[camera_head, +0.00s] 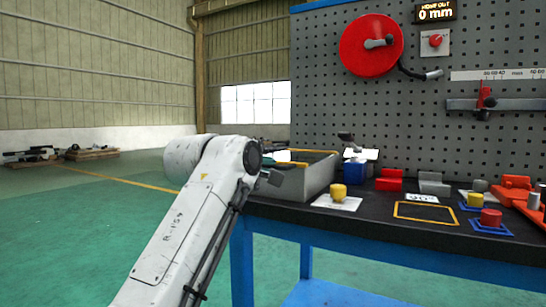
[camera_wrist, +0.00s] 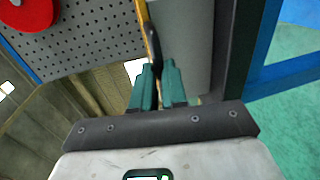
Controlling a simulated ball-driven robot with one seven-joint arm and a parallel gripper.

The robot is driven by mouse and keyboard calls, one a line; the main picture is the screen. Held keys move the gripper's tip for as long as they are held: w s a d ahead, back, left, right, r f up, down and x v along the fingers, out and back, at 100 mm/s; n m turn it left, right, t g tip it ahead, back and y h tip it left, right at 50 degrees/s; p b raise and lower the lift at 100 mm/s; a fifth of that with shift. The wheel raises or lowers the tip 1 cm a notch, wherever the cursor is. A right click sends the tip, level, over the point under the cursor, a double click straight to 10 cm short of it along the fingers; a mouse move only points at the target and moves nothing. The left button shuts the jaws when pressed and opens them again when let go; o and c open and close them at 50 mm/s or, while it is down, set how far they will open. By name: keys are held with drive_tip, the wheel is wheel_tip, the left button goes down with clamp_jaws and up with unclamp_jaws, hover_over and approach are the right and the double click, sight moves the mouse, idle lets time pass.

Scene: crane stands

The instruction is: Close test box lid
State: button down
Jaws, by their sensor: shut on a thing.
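The test box (camera_head: 318,177) is a grey box at the left end of the dark bench top. Yellow strips show along its upper edges, and its top looks open. A grey panel (camera_wrist: 182,45) lies right beside the bar. The bar seems to be the lid's edge or handle, but I cannot tell which. The lid's exact angle is not clear.
A yellow knob on a white card (camera_head: 338,193) stands just right of the box. Red, grey and blue blocks and a yellow square outline (camera_head: 427,213) lie farther right. A pegboard (camera_head: 450,110) with a red disc (camera_head: 371,44) rises behind. Open green floor lies left.

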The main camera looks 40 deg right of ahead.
drive_tip(key=shift+f, duration=1.1)
drive_tip(key=c, duration=1.2)
unclamp_jaws()
drive_tip(key=shift+a, duration=0.15)
drive_tip(key=shift+o, duration=0.2)
drive_tip(key=shift+r, duration=0.1)
drive_tip(key=p+v, duration=0.3)
drive_tip(key=v, duration=0.7)
drive_tip(key=shift+a+r, duration=0.35)
